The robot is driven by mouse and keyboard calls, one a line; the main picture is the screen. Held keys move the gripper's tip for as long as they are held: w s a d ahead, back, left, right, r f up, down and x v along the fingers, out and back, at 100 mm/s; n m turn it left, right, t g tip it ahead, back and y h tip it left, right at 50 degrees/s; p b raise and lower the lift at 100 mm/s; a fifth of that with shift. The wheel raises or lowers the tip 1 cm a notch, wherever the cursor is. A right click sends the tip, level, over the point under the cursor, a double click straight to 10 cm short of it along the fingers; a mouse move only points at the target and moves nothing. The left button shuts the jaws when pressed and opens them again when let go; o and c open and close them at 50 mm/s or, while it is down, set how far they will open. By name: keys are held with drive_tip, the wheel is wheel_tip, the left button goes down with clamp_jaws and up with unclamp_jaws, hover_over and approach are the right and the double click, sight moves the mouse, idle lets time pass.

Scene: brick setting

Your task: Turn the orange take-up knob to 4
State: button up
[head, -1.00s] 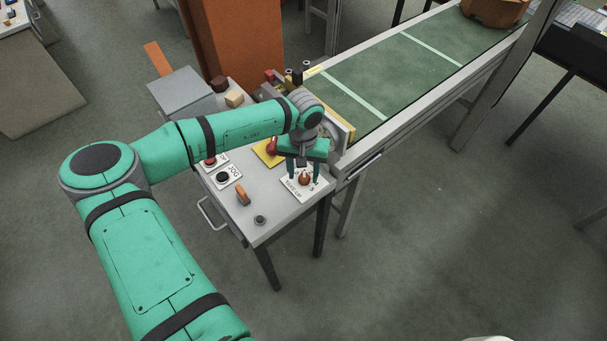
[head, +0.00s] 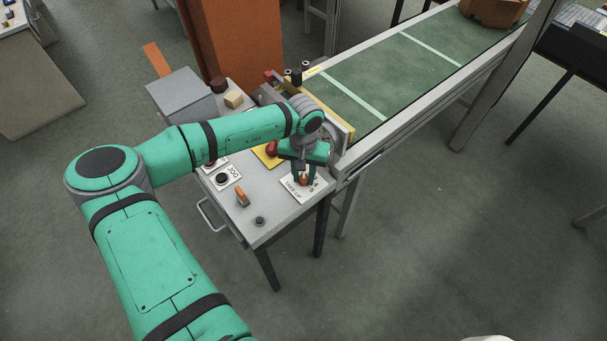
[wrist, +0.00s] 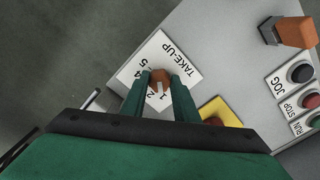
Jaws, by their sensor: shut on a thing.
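The orange take-up knob (wrist: 159,77) sits on a white dial plate (wrist: 181,57) marked TAKE-UP, with the digits 1, 2, 4 and 5 readable in the wrist view. In the head view the knob (head: 304,179) is partly covered by my fingers, and the plate (head: 291,189) shows beside them. My gripper (head: 305,177) points down at the plate and is shut on the knob, one finger on each side; it also shows in the wrist view (wrist: 160,88). A white mark shows on the knob near the 1 and 2. The digit 3 is hidden or unclear in the wrist view.
Beside the plate on the grey panel (head: 275,213) are a black JOG button (head: 221,179), an orange lever (head: 242,197) and a red knob on a yellow plate (head: 266,155). The green conveyor (head: 410,65) runs behind. Open floor lies right.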

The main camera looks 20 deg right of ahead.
drive_tip(key=shift+m, duration=0.5)
drive_tip(key=m, duration=0.3)
drive_tip(key=shift+a, duration=0.1)
drive_tip(key=m, duration=0.4)
drive_tip(key=shift+a+m, duration=0.1)
drive_tip(key=shift+m, duration=0.3)
drive_tip(key=m, duration=0.4)
drive_tip(key=shift+w, duration=0.15)
drive_tip(key=shift+m, duration=2.5)
drive_tip(key=shift+w, duration=0.1)
drive_tip(key=o, duration=1.1)
drive_tip(key=shift+c, duration=0.2)
